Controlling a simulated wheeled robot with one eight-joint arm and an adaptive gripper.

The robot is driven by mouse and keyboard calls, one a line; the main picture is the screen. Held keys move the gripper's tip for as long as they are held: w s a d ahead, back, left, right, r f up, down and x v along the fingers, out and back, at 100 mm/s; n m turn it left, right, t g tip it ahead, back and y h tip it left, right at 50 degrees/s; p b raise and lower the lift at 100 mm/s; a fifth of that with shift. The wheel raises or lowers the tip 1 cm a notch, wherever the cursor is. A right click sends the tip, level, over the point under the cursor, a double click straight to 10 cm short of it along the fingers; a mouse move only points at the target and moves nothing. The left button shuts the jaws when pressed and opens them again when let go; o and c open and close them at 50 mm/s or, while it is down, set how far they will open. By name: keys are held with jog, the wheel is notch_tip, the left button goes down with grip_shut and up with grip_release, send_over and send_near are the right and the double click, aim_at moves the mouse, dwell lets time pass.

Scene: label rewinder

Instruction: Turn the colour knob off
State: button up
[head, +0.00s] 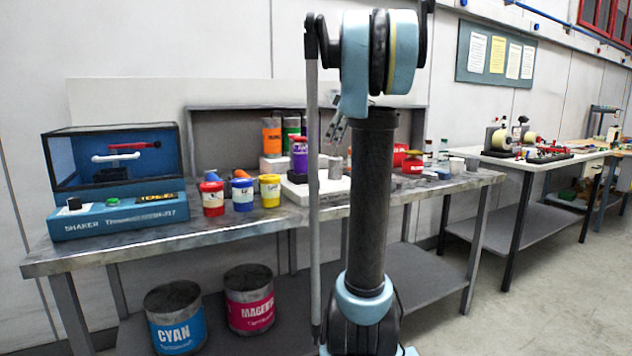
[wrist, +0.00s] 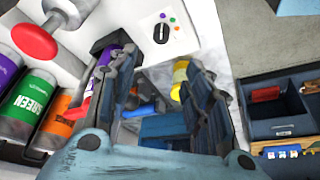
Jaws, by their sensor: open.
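The colour knob (wrist: 161,33) is a black dial with a white pointer line on a white panel. Small coloured dots sit around it at its upper right. The pointer lies roughly along the picture's vertical. My gripper (wrist: 160,82) is open and empty in the wrist view. Its two fingers point toward the panel, and the knob shows beyond the fingertips, apart from them. In the head view, part of my gripper (head: 337,131) shows beside my arm column, above the bench. I cannot make out the colour knob in the head view.
A purple container (wrist: 107,57) sits close to the left finger. Green (wrist: 34,104) and orange (wrist: 58,122) bottles stand at left, near a red round head (wrist: 34,42). A dark compartment tray (wrist: 275,110) lies at right. The shaker (head: 120,215) stands on the bench's left.

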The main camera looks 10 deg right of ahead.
aim_at(316, 180)
jog(key=x, duration=1.6)
jog(key=shift+s+a+f, duration=0.1)
jog(key=shift+a, duration=0.05)
jog(key=shift+c, duration=0.5)
jog(key=c, duration=1)
